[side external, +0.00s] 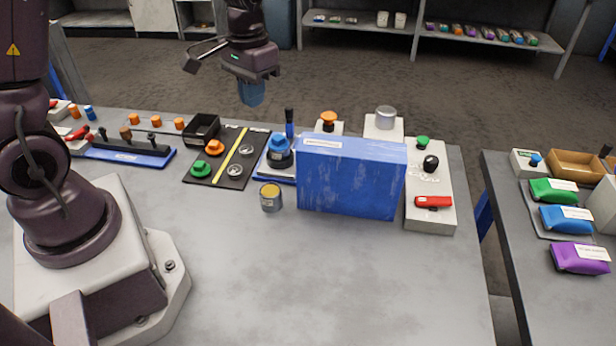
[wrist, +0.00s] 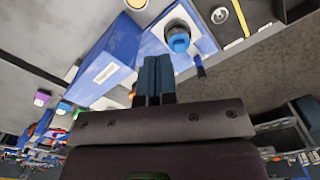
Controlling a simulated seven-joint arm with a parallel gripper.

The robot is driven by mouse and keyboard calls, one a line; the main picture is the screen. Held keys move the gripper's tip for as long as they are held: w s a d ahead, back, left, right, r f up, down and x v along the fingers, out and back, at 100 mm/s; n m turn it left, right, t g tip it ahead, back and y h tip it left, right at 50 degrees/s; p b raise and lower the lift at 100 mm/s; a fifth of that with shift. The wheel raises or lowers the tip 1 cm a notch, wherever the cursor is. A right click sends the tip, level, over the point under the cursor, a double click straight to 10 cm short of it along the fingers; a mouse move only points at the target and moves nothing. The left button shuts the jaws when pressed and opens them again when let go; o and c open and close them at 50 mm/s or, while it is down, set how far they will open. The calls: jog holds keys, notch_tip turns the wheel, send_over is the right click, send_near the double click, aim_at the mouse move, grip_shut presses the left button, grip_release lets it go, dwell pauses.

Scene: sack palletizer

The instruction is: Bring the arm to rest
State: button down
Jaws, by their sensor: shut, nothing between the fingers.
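My gripper (side external: 251,93) hangs in the air at the top of the side external view, above and behind the far edge of the table (side external: 290,270). Its blue fingers point down and are together, with nothing between them. In the wrist view the shut fingers (wrist: 152,78) show side by side at the middle. My gripper is apart from everything on the table.
A large blue box (side external: 350,178) stands on the table, with a small yellow-topped can (side external: 271,198) to its left. A black board (side external: 228,172) with knobs lies further left. A second table (side external: 540,290) holds coloured sacks. The table's front is clear.

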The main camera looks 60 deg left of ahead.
jog(key=s+d+r+m+t, duration=0.2)
jog(key=s+d+r+t, duration=0.3)
jog(key=s+r, duration=0.8)
jog(key=d, duration=0.3)
jog(key=shift+s+d+r+m+t, duration=0.15)
jog(key=shift+s+d+m+t, duration=0.1)
jog(key=shift+d+m+t, duration=0.15)
